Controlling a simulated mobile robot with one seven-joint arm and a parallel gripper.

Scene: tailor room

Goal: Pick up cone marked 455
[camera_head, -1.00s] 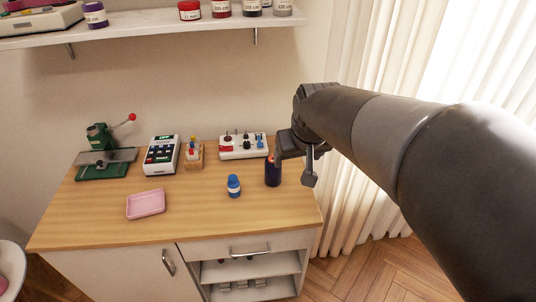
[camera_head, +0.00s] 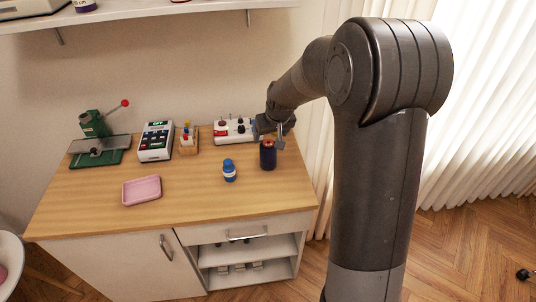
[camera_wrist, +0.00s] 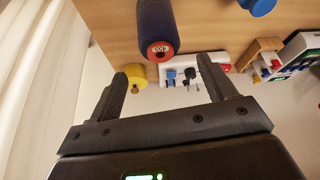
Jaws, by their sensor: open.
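The cone marked 455 (camera_head: 268,158) is dark navy and stands upright near the right end of the wooden worktop. In the wrist view the same cone (camera_wrist: 158,25) shows its reddish-orange end with a small white label that seems to read 455. My gripper (camera_head: 272,133) is just above and behind the cone in the head view, and part of it is hidden. In the wrist view my gripper (camera_wrist: 162,68) is open, and the cone's labelled end appears just beyond the gap between the fingertips. The fingers do not hold anything.
A white switch box (camera_head: 232,131) stands close behind the cone. A yellow round thing (camera_wrist: 136,76) shows beside the left finger. A blue bottle (camera_head: 229,170) stands left of the cone, and a pink tray (camera_head: 142,190) lies farther left. Curtains (camera_head: 470,110) hang on the right.

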